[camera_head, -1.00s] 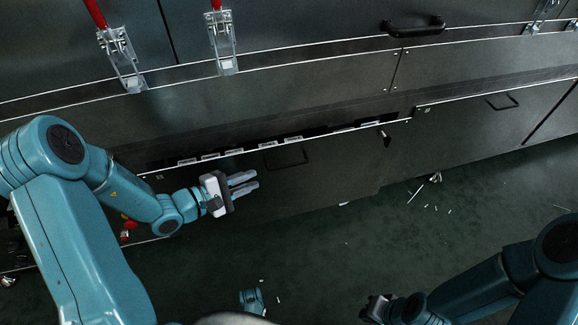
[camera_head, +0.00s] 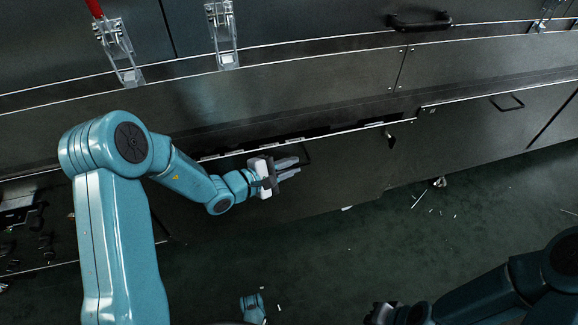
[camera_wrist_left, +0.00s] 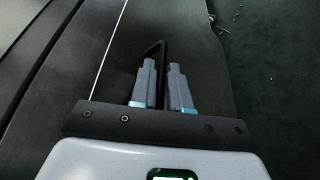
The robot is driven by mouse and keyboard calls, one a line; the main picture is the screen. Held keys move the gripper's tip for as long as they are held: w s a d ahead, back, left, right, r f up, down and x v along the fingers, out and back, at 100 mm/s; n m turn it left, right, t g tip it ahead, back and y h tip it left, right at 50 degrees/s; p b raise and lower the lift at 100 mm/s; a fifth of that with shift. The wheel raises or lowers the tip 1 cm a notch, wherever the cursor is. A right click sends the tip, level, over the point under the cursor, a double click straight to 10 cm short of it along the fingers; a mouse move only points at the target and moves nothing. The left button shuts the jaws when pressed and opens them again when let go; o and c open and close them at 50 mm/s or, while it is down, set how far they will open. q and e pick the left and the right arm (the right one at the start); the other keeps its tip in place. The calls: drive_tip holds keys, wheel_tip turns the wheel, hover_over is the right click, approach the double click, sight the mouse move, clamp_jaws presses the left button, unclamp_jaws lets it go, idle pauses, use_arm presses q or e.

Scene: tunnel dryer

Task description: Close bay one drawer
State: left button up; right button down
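The bay one drawer (camera_head: 345,170) is the dark front in the middle of the lower cabinet. A narrow dark gap with thin pale slivers shows above its top edge, so it stands somewhat out. Its black loop handle (camera_head: 306,154) is partly behind my left gripper (camera_head: 288,168), whose two grey fingers are slightly apart. In the left wrist view the handle (camera_wrist_left: 160,46) shows past the fingertips of the left gripper (camera_wrist_left: 161,64), and its bar lines up with the gap between them. Contact is unclear. My right gripper (camera_head: 380,313) is low, dark and partly cut off.
An upper cabinet with a black handle (camera_head: 420,21) and clear latches (camera_head: 222,35) runs along the back. Another closed front with a handle (camera_head: 507,102) is at right. The dark floor (camera_head: 350,255) in front is mostly clear, with small pale scraps.

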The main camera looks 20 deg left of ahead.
sight(277, 156)
use_arm(q)
clamp_jaws()
drive_tip(key=w+a, duration=0.2)
drive_tip(key=w, duration=0.1)
drive_tip(key=shift+w+a, duration=0.2)
drive_tip(key=shift+w, duration=0.05)
drive_tip(key=shift+a+r, duration=0.1)
drive_tip(key=shift+r, duration=0.05)
drive_tip(key=shift+o, duration=1.2)
unclamp_jaws()
drive_tip(key=shift+w, duration=0.1)
drive_tip(key=p+v, duration=0.4)
drive_tip(key=v, duration=1.2)
drive_tip(key=shift+s, duration=0.25)
